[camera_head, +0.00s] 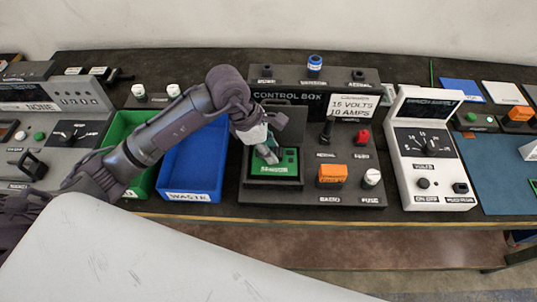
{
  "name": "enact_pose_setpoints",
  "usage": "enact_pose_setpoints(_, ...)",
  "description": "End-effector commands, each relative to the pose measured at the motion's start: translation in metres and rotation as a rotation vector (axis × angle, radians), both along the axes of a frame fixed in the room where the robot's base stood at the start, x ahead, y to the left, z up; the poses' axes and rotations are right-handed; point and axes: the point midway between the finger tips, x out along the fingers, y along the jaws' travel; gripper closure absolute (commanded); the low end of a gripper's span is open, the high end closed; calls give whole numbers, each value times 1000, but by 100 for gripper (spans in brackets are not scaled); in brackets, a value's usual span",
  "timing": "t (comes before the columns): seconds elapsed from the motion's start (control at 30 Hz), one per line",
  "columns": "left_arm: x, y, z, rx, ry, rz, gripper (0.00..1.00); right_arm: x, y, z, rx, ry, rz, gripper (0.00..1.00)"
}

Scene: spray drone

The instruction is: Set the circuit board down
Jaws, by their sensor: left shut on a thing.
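The green circuit board (287,166) is at the left part of the control box (305,190), within a dark square frame with a raised lid behind it. A white label shows on its front edge. My left gripper (267,155) is shut on the board from above and covers part of it. The board looks low and roughly level in the frame; I cannot tell whether it touches the bottom. My right gripper cannot be made out in this view.
A blue waste bin (189,193) and a green bin (120,128) stand left of the control box. The box carries an orange block (332,175), knobs and a voltage sign (352,105). A white volt meter (427,160) stands right. A blue mat (500,185) lies farther right.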

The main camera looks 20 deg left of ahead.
Motion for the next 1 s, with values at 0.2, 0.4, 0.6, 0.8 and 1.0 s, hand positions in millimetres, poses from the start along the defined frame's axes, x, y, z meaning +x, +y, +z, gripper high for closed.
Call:
enact_pose_setpoints(0.2, -1, 0, -26, 0, 6, 2, 100, 0, 3, 7, 3, 0, -1, 100)
enact_pose_setpoints(0.4, 0, 0, -37, 1, -1, 0, 100, 0, 12, 8, 15, 0, -4, 100)
enact_pose_setpoints(0.6, 0, 0, -40, 1, -1, 0, 100, 0, 16, 5, 19, 0, -3, 100)
enact_pose_setpoints(0.8, 0, 0, -40, 1, 0, 0, 59, 0, 14, 5, 17, 0, -2, 100)
enact_pose_setpoints(1.0, 0, 0, -40, 1, 0, 0, 59, 0, 9, 5, 11, -1, 0, 100)
